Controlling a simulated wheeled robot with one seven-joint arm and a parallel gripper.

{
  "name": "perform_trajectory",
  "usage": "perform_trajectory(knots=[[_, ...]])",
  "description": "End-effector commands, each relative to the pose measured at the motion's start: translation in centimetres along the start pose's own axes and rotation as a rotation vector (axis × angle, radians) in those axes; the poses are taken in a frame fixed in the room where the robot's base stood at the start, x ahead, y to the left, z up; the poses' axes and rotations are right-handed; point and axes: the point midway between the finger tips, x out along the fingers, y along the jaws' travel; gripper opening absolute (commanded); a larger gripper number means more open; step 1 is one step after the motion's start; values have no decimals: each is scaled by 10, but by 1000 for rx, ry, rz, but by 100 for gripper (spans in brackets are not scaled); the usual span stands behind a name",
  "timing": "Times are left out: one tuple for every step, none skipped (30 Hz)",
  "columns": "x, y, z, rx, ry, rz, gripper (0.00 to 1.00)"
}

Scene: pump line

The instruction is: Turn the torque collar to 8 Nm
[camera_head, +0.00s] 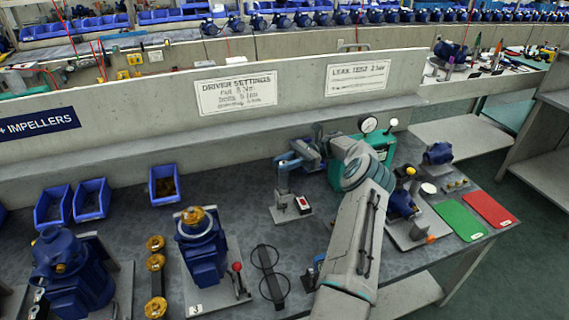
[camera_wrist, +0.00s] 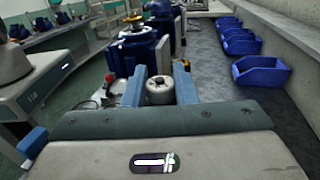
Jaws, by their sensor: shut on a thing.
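The torque collar (camera_wrist: 158,91) is a round, pale metal knob in the wrist view, between the two blue fingers of my gripper (camera_wrist: 160,78). My gripper is shut on it from both sides. In the head view my gripper (camera_head: 290,161) reaches left to the top of a grey driver stand (camera_head: 284,188) on the bench. The stand's base carries a small red and white part (camera_head: 303,204). The collar is hidden in the head view by my gripper. I cannot read any scale or setting on it.
A sign headed driver settings (camera_head: 237,93) hangs on the back wall, its lines blurred. A green gauge box (camera_head: 380,144) stands right of the driver stand. A blue pump (camera_head: 202,251), an empty two-ring rack (camera_head: 268,275) and blue bins (camera_head: 91,199) lie to the left.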

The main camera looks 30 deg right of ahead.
Motion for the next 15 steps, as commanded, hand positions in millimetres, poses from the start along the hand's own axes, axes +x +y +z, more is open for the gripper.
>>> perform_trajectory(knots=[[0, 0, 1, -1, -1, 0, 2], [0, 0, 1, -1, -1, 0, 2], [0, 0, 1, -1, 0, 0, 36], [0, 0, 1, -1, 0, 0, 44], [0, 0, 1, -1, 0, 0, 46], [0, 0, 1, -1, 0, 0, 46], [0, 0, 0, -1, 0, 0, 46], [0, 0, 0, -1, 0, 0, 46], [0, 0, 0, -1, 0, 0, 46], [0, 0, 0, -1, 0, 0, 46], [0, 0, 0, 0, 0, 0, 46], [0, 0, 0, 0, 0, 0, 46], [0, 0, 1, -1, 0, 0, 46], [0, 0, 2, -1, 0, 0, 46], [0, 0, 4, -1, 1, 0, 46]])
